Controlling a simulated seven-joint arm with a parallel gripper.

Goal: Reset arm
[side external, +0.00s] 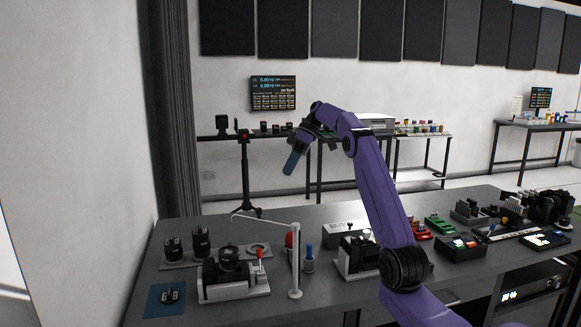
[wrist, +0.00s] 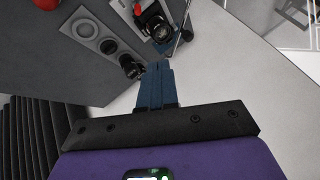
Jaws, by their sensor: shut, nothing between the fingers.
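My gripper (side external: 291,162) is raised in the air above the far side of the table, well clear of everything on it, in the side external view. Its blue fingers are shut and empty, pointing down and to the left. In the wrist view my gripper (wrist: 159,66) shows the blue fingers together, with the table's edge and the floor beyond them. The purple arm is mine and rises from the front right of the table.
The dark table (side external: 330,212) holds a device with a black round top (side external: 229,262), a thin white post with an arm (side external: 295,262), black cylinders (side external: 201,240), a blue mat (side external: 164,299) and several devices at the right (side external: 460,248). Space around my gripper is free.

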